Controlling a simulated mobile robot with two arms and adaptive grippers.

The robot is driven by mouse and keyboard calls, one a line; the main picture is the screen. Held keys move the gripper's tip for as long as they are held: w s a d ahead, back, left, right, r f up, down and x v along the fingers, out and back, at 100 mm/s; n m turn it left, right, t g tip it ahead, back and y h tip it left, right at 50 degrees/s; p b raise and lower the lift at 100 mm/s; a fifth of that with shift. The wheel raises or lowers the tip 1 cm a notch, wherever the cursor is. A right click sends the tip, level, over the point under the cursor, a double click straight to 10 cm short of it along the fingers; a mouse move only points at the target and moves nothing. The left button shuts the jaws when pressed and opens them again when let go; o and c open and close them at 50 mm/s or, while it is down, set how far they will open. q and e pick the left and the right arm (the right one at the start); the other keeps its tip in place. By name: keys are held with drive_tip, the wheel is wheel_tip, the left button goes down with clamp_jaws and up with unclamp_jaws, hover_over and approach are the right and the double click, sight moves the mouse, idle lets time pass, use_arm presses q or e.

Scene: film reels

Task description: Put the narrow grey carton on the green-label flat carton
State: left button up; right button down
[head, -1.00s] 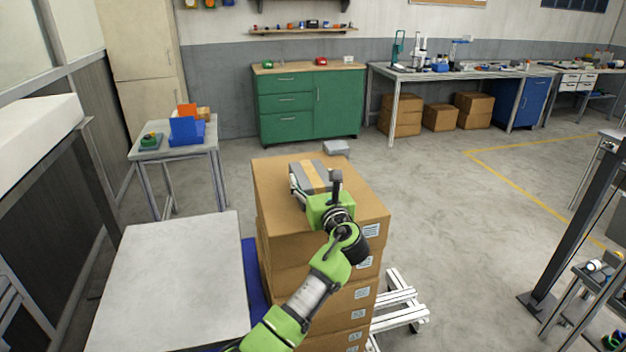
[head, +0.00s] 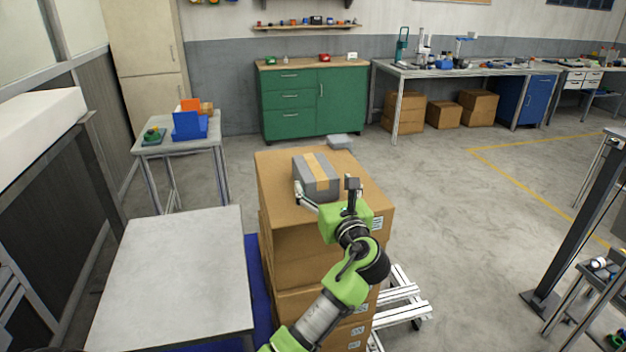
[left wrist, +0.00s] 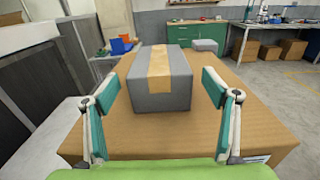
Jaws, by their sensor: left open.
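The narrow grey carton (head: 317,178), with a tan tape strip along its top, rests on the top brown flat carton (head: 276,196) of a tall stack. It also shows in the left wrist view (left wrist: 160,92), upright and fully on the brown top. The brown carton carries a small label (head: 377,223) on its front right; its colour is hard to tell. My left gripper (head: 326,190) is open and empty at the near end of the grey carton. In the left wrist view its fingers (left wrist: 160,88) stand apart from the carton's sides. My right gripper is out of view.
A bare grey table (head: 175,275) stands left of the stack. A white-framed cart (head: 405,300) is at its lower right. A small grey box (head: 340,141) lies on the floor behind.

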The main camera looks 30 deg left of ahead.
use_arm(q)
drive_tip(key=v, duration=0.5)
drive_tip(key=shift+s+b, duration=0.1)
drive_tip(key=shift+b, duration=0.3)
